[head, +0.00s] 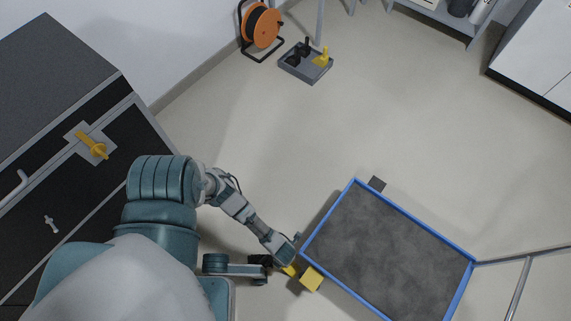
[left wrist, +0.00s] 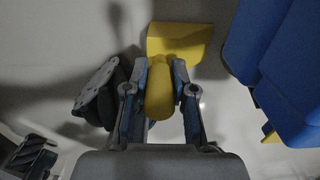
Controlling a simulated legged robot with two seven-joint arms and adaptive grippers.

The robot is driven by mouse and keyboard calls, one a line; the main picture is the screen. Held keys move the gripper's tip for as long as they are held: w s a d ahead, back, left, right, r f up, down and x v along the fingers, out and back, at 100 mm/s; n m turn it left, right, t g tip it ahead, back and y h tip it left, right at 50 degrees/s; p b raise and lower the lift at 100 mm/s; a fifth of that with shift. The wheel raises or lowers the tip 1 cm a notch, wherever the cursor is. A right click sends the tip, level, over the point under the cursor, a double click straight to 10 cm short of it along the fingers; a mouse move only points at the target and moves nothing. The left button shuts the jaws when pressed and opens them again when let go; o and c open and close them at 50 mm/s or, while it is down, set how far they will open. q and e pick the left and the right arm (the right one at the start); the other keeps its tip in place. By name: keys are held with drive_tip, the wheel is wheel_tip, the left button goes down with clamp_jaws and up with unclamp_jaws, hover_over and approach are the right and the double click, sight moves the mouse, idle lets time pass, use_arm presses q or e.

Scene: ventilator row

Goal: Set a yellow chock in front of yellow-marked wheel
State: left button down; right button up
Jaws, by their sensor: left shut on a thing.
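My left gripper (head: 291,262) is low beside the near-left corner of a blue-rimmed cart. In the left wrist view its fingers (left wrist: 163,72) are shut on the rounded handle of a yellow chock (left wrist: 179,40). The chock's wide block points away from the gripper and also shows in the head view (head: 312,279), beside the cart's rim (head: 327,281). I cannot tell whether it touches the floor. A small yellow patch (left wrist: 271,135) shows under the cart's blue body in the left wrist view; the wheel itself is not clear. My right gripper is not in view.
A grey tray (head: 292,70) with black chocks and another yellow chock (head: 321,60) lies at the back. An orange cable reel (head: 262,27) stands near it. A dark cabinet stands left; the middle floor is clear.

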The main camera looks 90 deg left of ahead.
use_arm(q)
drive_tip(key=shift+f, duration=0.2)
drive_tip(key=c, duration=1)
unclamp_jaws()
drive_tip(key=shift+r, duration=0.1)
drive_tip(key=shift+o, duration=0.2)
